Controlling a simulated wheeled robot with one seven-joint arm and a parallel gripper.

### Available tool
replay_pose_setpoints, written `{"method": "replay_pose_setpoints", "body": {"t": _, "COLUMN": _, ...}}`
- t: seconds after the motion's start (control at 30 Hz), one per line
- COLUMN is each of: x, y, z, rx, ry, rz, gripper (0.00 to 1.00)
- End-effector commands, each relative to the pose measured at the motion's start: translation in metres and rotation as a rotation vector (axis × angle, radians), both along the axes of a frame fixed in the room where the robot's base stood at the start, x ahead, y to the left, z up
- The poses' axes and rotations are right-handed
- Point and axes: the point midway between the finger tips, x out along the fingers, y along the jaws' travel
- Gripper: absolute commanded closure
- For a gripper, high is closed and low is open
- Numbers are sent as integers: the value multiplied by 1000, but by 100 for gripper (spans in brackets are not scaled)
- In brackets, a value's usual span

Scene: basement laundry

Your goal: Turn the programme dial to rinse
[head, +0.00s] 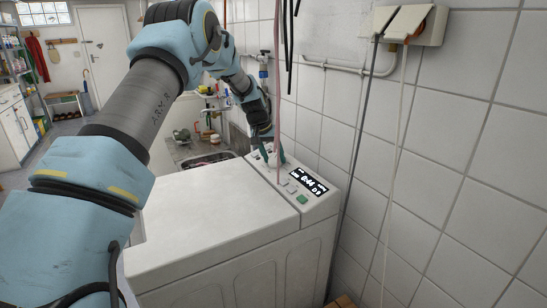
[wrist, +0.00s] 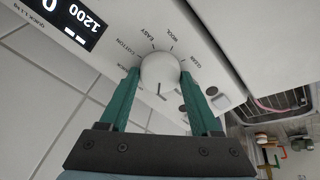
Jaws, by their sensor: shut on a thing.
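The programme dial (wrist: 163,68) is a round white knob on the white washing machine's (head: 190,207) panel, seen close in the wrist view. A dark line on the dial points toward the bottom of the picture, to the palm of my gripper. Printed words ring the dial; EASY, WOOL and COTTON can be read. I cannot make out a rinse label. My gripper (wrist: 160,76) has its green fingers closed on the dial from both sides. In the head view my gripper (head: 269,156) is at the far part of the panel, and the dial is mostly hidden.
A lit display (head: 309,180) and a green button (head: 302,199) sit on the nearer part of the panel. A tiled wall (head: 450,150) runs close along the right. Cords hang beside the machine. A sink (head: 207,159) lies beyond it.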

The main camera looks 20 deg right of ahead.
Motion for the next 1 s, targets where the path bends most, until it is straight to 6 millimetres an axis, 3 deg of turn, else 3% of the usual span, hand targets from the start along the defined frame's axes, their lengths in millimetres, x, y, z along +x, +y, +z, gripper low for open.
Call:
{"method": "replay_pose_setpoints", "body": {"t": 0.03, "x": 1, "y": 0, "z": 1, "rx": -1, "ry": -1, "rz": 0, "gripper": 35}}
{"method": "replay_pose_setpoints", "body": {"t": 0.3, "x": 0, "y": 0, "z": 1, "rx": -1, "ry": -1, "rz": -1, "gripper": 8}}
{"method": "replay_pose_setpoints", "body": {"t": 0.67, "x": 0, "y": 3, "z": 9, "rx": -2, "ry": -2, "rz": 0, "gripper": 8}}
{"method": "replay_pose_setpoints", "body": {"t": 1.0, "x": -7, "y": 26, "z": 67, "rx": -3, "ry": -3, "rz": 1, "gripper": 8}}
